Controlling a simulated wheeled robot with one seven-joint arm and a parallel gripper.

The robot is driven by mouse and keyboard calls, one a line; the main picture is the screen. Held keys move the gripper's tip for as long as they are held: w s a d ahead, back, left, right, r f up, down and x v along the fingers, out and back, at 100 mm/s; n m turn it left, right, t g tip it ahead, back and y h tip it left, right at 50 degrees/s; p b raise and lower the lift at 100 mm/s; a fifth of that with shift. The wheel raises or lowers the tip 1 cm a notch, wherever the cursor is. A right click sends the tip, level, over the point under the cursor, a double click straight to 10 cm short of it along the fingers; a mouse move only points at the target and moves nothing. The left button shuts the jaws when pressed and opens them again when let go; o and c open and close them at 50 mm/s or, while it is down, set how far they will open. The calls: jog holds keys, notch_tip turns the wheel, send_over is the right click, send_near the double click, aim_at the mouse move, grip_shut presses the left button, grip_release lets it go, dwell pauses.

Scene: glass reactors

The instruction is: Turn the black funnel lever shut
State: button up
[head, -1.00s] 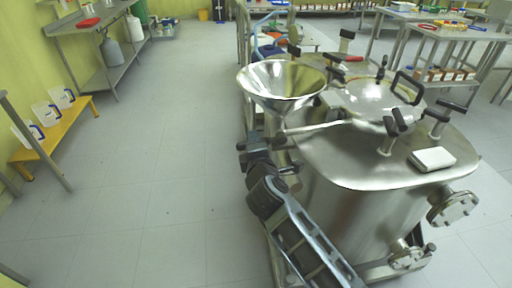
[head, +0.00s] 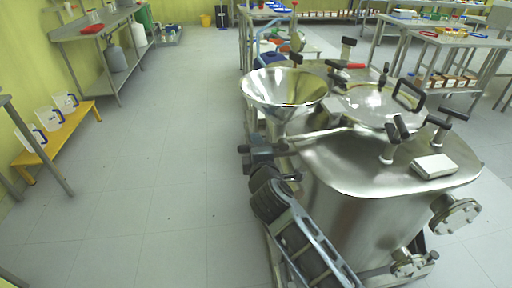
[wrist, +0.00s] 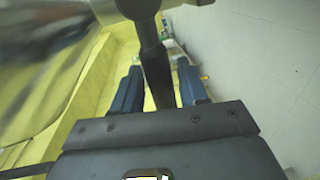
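The steel funnel (head: 283,90) stands at the left edge of the steel reactor (head: 350,160), on a short pipe. In the wrist view the black funnel lever (wrist: 157,75) hangs from a metal valve stem and points down between my fingers. My gripper (wrist: 159,66) is open, with one blue finger on each side of the lever. Gaps show between the lever and both fingers. In the head view my gripper (head: 262,153) is just below the funnel, and the lever cannot be made out there.
A flanged port (head: 456,215) sticks out at the right. The floor (head: 180,150) left of the reactor is clear. A yellow bench (head: 55,135) with jugs stands along the left wall.

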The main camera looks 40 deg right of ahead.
jog(key=shift+o, duration=0.5)
jog(key=shift+s+a, duration=0.1)
jog(key=shift+s+a, duration=0.2)
jog(key=shift+s, duration=0.1)
jog(key=b+v, duration=0.1)
jog(key=v, duration=0.5)
jog(key=shift+s+a, duration=0.2)
jog(key=shift+s, duration=0.15)
jog(key=shift+r, duration=0.1)
